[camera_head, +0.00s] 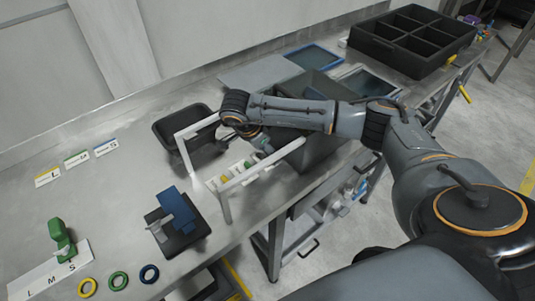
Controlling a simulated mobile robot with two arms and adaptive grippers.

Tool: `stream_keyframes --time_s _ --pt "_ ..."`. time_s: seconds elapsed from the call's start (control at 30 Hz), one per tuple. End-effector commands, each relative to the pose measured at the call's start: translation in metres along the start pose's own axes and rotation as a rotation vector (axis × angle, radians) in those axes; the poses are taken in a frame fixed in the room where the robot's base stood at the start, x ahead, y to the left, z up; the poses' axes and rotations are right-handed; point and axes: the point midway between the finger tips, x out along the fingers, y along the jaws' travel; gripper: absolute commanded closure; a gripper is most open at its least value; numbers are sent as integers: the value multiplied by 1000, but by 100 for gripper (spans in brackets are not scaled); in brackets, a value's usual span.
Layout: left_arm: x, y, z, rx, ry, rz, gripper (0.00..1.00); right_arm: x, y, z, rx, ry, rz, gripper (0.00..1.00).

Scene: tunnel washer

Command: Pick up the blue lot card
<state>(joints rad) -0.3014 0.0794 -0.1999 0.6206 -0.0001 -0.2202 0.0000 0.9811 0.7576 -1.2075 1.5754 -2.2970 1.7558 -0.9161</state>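A small white card with a blue edge, marked S (106,148), lies at the back left of the steel table, beside green-edged and yellow-edged cards. A larger blue plate (177,207) leans on a black stand nearer the front. I cannot tell for sure which is the blue lot card. My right arm comes in from the right and bends down over the table near a white frame. My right gripper (263,143) is small and partly hidden there, and its fingers cannot be made out. It is well to the right of both blue things. My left gripper is out of view.
A white L-M-S board (48,274) with a green piece and coloured rings are at front left. A divided black crate (371,45) is far right.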

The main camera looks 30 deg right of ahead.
Motion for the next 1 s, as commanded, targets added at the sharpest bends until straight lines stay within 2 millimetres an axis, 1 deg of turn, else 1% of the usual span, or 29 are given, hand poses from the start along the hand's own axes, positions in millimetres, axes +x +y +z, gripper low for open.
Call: stream_keyframes --time_s 0.23,0.3,0.37,0.4,0.43,0.47,0.83,1.0 --pt "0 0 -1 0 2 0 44 2 0 0 -1 -1 -1 40" --pt "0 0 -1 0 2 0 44 2 0 0 -1 -1 -1 54" --pt "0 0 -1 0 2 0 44 2 0 0 -1 -1 -1 66" --pt "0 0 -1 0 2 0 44 2 0 0 0 -1 -1 74" --pt "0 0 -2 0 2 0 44 2 0 0 0 -1 -1 80" --pt "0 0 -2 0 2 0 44 2 0 1 0 -1 -1 84" --pt "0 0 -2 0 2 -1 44 1 0 0 0 -1 0 84" --pt "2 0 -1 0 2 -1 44 -10 -1 -4 0 -2 -2 84"
